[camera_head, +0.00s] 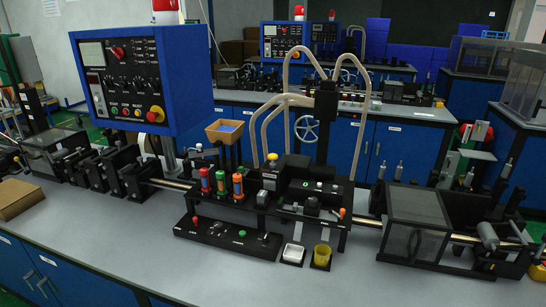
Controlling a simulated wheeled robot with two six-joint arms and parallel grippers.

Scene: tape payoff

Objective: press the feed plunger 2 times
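A tape machine (300,210) stands on the grey bench. A small block with a yellow round knob (272,157) on top sits near its middle. Several capped cylinders in red, green and orange (221,182) stand upright left of it. No label tells which of these is the feed plunger. Neither of my grippers shows, and nothing touches the knob or the panel.
A blue control cabinet (186,75) rises at the left. A clear-covered box (414,226) stands at the right and a cardboard box (18,199) at the left.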

